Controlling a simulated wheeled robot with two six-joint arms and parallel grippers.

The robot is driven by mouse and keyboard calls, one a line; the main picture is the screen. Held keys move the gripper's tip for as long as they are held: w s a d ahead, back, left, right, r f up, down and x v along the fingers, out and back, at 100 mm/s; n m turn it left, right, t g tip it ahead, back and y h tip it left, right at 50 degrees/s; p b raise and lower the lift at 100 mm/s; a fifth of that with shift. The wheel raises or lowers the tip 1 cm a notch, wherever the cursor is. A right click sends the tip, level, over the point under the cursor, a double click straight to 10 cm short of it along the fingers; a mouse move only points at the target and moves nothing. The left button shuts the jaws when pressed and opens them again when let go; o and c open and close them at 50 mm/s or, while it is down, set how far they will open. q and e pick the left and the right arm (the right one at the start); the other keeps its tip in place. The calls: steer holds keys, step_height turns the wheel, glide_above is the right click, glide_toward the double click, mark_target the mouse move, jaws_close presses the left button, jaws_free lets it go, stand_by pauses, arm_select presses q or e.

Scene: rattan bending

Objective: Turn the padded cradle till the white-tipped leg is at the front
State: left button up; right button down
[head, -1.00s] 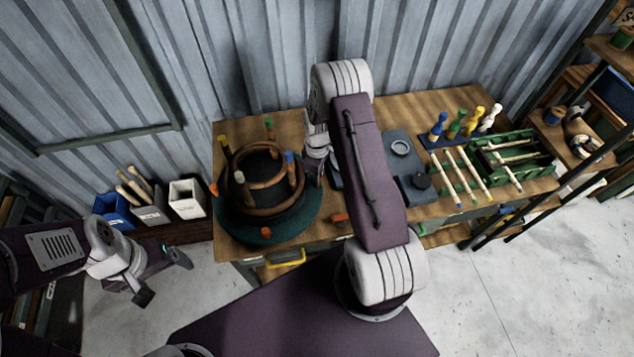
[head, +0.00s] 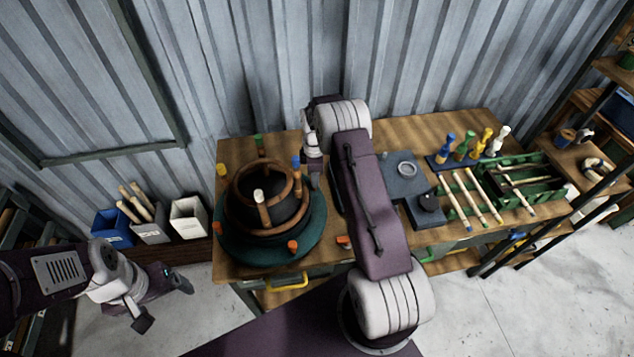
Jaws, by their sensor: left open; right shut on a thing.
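The padded cradle (head: 314,236) is a dark teal round turntable with orange pegs at its rim, on the left of the bench. On it sits a brown rattan frame (head: 243,222) around a dark middle. Its legs stick up: the white-tipped leg (head: 258,196) is near the front middle, yellow (head: 222,170) at left, green (head: 259,142) at back, blue (head: 296,162) at right. My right gripper (head: 314,182) is shut at the cradle's right side beside the blue-tipped leg; the exact part gripped is hidden. My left gripper (head: 166,303) is open and empty, off the bench at lower left.
A grey fixture (head: 403,184) stands on the bench right of my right arm. Coloured pegs (head: 467,145) and a green rack (head: 520,180) with sticks are further right. An orange piece (head: 343,240) lies at the front edge. Bins (head: 150,230) stand left of the bench.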

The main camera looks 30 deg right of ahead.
steer(key=shift+w+n, duration=0.3)
steer(key=shift+w, duration=0.2)
steer(key=c, duration=1.2)
jaws_free()
step_height(320, 180, up, 9)
steer(key=shift+r+b, duration=0.1)
steer(key=shift+b, duration=0.85)
